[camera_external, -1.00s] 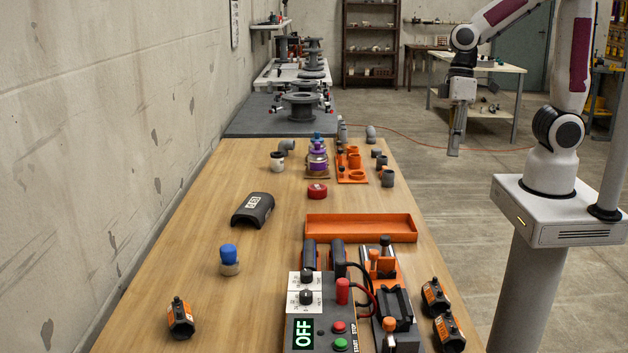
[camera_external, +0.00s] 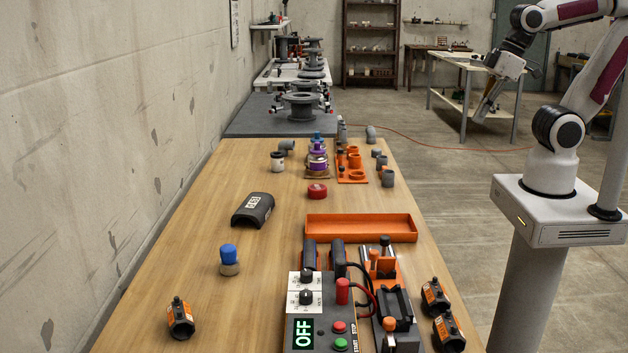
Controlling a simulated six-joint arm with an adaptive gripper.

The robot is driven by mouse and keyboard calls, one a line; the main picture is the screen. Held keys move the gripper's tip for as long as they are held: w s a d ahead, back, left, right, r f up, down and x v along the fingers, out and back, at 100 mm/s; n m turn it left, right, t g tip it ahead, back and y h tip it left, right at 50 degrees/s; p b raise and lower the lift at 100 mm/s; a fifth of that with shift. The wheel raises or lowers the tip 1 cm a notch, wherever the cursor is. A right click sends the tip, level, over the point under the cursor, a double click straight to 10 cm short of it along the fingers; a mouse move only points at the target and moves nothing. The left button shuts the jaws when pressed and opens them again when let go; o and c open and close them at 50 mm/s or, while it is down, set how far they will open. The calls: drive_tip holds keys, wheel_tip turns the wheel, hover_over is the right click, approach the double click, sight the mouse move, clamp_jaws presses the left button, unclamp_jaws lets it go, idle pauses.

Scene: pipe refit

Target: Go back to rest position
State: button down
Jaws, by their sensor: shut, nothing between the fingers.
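My gripper (camera_external: 487,108) is at the upper right of the external view, in the air to the right of the wooden table (camera_external: 190,235). It points down and slightly left, and its fingers are shut with nothing between them. It is apart from everything on the table. My arm is folded up above its white base, clear of the table's right edge.
The table holds an orange tray (camera_external: 361,228), a dark curved cover (camera_external: 252,210), a control box reading OFF (camera_external: 318,325), a red cap (camera_external: 317,191) and several grey pipe fittings. A light-topped bench (camera_external: 470,62) stands behind my gripper.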

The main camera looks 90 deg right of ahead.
drive_tip(key=shift+s+a+r+t, duration=0.1)
drive_tip(key=shift+s+r+t, duration=0.15)
drive_tip(key=shift+r, duration=0.35)
drive_tip(key=shift+s+a+r+t, duration=0.15)
drive_tip(key=shift+r+t, duration=0.2)
drive_tip(key=shift+r, duration=0.2)
drive_tip(key=c, duration=2.8)
unclamp_jaws()
drive_tip(key=shift+d, duration=0.1)
